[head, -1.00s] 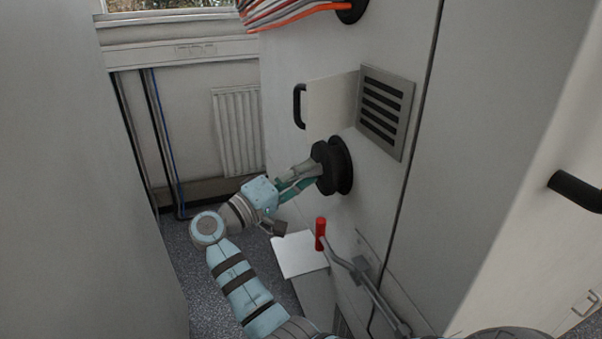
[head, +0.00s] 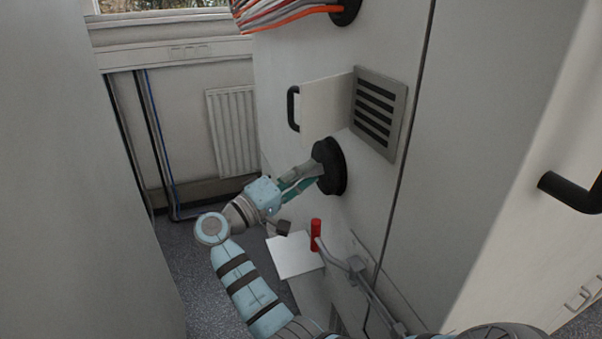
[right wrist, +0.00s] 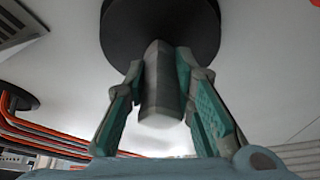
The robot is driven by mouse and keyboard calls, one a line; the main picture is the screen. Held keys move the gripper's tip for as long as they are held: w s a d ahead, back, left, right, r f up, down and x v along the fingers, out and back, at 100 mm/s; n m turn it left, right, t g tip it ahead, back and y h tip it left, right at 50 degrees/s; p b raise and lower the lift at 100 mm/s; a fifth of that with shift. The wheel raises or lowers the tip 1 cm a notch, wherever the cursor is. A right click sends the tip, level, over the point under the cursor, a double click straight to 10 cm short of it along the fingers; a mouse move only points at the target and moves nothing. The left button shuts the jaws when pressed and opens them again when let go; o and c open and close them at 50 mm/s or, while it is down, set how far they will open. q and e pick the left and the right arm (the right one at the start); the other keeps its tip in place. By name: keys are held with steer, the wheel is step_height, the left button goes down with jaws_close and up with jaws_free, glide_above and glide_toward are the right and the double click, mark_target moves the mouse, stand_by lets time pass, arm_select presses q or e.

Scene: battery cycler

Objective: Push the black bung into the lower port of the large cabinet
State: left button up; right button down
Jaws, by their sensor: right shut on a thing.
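The black bung (head: 324,157) sits at the lower port (head: 341,181) of the large cabinet (head: 375,215). The two look merged into one black disc, so I cannot tell how deep the bung is. My right gripper (head: 311,173) is shut on the bung's grey handle. In the right wrist view, the fingers (right wrist: 160,68) stand on either side of the grey handle (right wrist: 160,95), with a black disc behind it against the pale cabinet wall. My left gripper is not in view.
Orange and grey cables (head: 285,12) run into the upper port (head: 345,10). A small open door with a black handle (head: 293,108) and a slatted vent (head: 378,112) lie above the lower port. A red-handled lever (head: 316,232) and white panel (head: 293,258) are below.

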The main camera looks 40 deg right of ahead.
steer(key=shift+s+d, duration=0.25)
steer(key=shift+d, duration=0.4)
stand_by(0.4)
jaws_free()
stand_by(0.5)
steer(key=shift+a, duration=0.1)
steer(key=a+f+b, duration=0.1)
steer(key=a+b, duration=0.2)
steer(key=a, duration=0.8)
steer(key=shift+s+f+b, duration=0.2)
steer(key=shift+f+b, duration=0.1)
stand_by(0.5)
steer(key=shift+d, duration=0.15)
